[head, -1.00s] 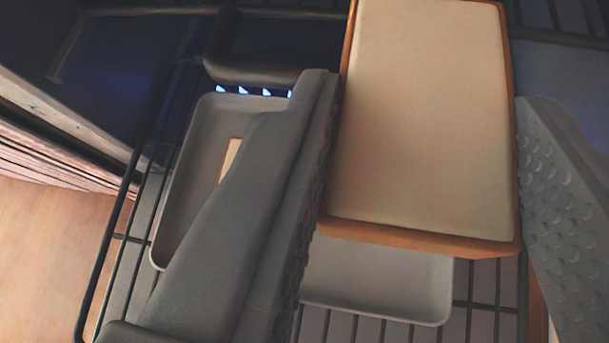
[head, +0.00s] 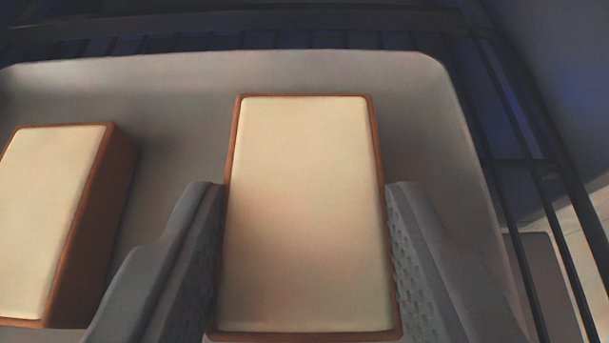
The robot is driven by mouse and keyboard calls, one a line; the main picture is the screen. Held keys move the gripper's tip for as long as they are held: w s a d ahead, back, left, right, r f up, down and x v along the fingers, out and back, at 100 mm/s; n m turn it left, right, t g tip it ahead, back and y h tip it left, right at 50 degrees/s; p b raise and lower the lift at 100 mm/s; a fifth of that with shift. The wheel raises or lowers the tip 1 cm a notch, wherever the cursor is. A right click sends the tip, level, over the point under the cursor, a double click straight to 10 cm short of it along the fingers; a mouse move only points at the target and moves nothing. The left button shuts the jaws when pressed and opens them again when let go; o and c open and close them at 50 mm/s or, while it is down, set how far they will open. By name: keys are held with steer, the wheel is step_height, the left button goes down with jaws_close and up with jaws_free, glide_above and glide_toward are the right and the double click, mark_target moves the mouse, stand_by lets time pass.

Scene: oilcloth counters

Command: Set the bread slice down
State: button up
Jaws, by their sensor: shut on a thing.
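The bread slice (head: 308,210), pale with a brown crust, is between the two fingers of my gripper (head: 305,200) in the head view. My gripper is shut on its left and right sides. The slice is over the grey tray (head: 300,70); I cannot tell whether its underside touches the tray. A second bread slice (head: 48,220) lies on the tray at the left, apart from the held one. The near end of the tray is out of view.
The tray is on a dark wire rack (head: 515,150), whose bars show at the right and along the back. Bare tray floor shows between the two slices and behind them. Dark walls surround the rack.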

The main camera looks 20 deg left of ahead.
mark_target(303, 176)
steer(key=w, duration=0.1)
steer(key=w+b, duration=0.1)
steer(key=w+a, duration=0.1)
steer(key=shift+w+f+b, duration=0.1)
steer(key=shift+f+b, duration=0.2)
steer(key=shift+f, duration=0.25)
steer(key=shift+f, duration=0.15)
steer(key=o, duration=0.9)
steer(key=shift+o, duration=0.2)
steer(key=p+v, duration=0.3)
steer(key=v, duration=0.9)
steer(key=shift+w, duration=0.1)
